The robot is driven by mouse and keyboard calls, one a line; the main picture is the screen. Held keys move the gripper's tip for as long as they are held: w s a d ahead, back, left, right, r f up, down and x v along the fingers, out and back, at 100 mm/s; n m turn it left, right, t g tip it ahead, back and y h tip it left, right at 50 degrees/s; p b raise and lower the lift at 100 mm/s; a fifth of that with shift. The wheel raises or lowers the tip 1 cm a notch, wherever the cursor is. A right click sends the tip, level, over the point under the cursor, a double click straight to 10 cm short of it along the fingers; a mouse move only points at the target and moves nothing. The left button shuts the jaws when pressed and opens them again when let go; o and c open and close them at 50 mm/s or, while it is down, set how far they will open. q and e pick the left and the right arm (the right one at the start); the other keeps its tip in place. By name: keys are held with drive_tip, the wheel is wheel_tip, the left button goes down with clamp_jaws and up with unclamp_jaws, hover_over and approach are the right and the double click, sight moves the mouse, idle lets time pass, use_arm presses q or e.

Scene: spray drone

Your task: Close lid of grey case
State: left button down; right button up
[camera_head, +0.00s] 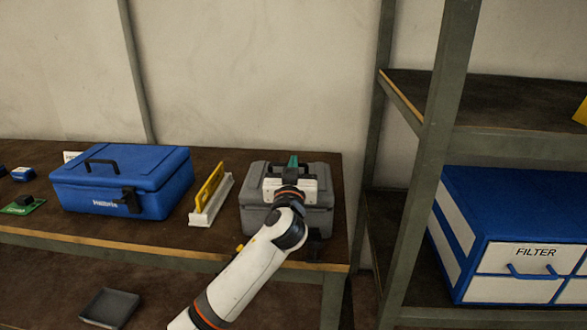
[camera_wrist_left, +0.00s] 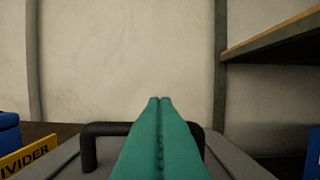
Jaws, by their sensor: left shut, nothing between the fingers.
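The grey case (camera_head: 330,198) stands near the right end of the wooden table, and its lid (camera_head: 318,170) looks down on the body. My left gripper (camera_head: 293,160) is over the lid with its green fingers together and nothing between them. In the left wrist view the shut fingers (camera_wrist_left: 160,105) point over the grey lid (camera_wrist_left: 235,160), in front of its black handle (camera_wrist_left: 88,150). I cannot tell whether the fingers touch the lid. My left wrist and arm hide the middle of the case front. My right gripper is not in view.
A blue case (camera_head: 150,185) stands to the left on the table (camera_head: 110,232). A yellow divider in a white holder (camera_head: 210,195) lies between the two cases. A shelf post (camera_head: 430,150) and a blue filter cabinet (camera_head: 500,215) are to the right. A grey tray (camera_head: 109,308) lies below.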

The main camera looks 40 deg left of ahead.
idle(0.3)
use_arm(q)
drive_tip(key=b+v, duration=0.1)
drive_tip(key=v, duration=1.1)
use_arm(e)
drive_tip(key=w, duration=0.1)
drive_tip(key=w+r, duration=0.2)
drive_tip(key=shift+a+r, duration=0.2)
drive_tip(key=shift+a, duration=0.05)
